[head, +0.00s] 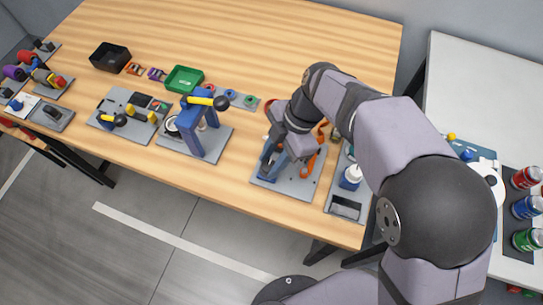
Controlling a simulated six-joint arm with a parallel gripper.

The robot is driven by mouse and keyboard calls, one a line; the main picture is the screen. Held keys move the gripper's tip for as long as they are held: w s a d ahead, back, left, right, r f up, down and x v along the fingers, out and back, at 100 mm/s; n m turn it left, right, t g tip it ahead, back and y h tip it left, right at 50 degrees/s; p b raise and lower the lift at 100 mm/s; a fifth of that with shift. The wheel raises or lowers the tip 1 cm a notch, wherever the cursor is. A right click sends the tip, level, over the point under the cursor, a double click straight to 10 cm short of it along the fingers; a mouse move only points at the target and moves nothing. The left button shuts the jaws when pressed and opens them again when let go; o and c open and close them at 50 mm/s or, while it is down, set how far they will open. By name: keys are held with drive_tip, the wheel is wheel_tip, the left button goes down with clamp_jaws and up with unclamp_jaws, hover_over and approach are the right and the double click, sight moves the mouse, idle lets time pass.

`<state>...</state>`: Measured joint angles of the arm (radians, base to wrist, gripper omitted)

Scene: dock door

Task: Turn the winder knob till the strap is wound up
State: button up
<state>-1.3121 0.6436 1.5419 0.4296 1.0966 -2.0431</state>
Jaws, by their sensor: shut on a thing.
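The winder stands on a grey base plate (293,188) near the right front part of the wooden table. Blue parts of the winder (266,160) show at the left of the plate. An orange strap (309,167) hangs in a loop on the right side of the winder, with its lower part near the plate. My gripper (284,150) is over the winder, pointing down, and is shut on the winder knob. The knob itself is mostly hidden behind my gripper and wrist, so its angle cannot be told.
A blue press-like stand (196,125) with a yellow-and-black handle is left of the winder. A plate with a white bottle (351,177) is close on the right. A green tray (184,79) and a black tray (110,56) lie farther back. The table's back middle is clear.

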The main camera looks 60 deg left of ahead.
drive_tip(key=shift+m+b, duration=0.3)
drive_tip(key=shift+b, duration=0.05)
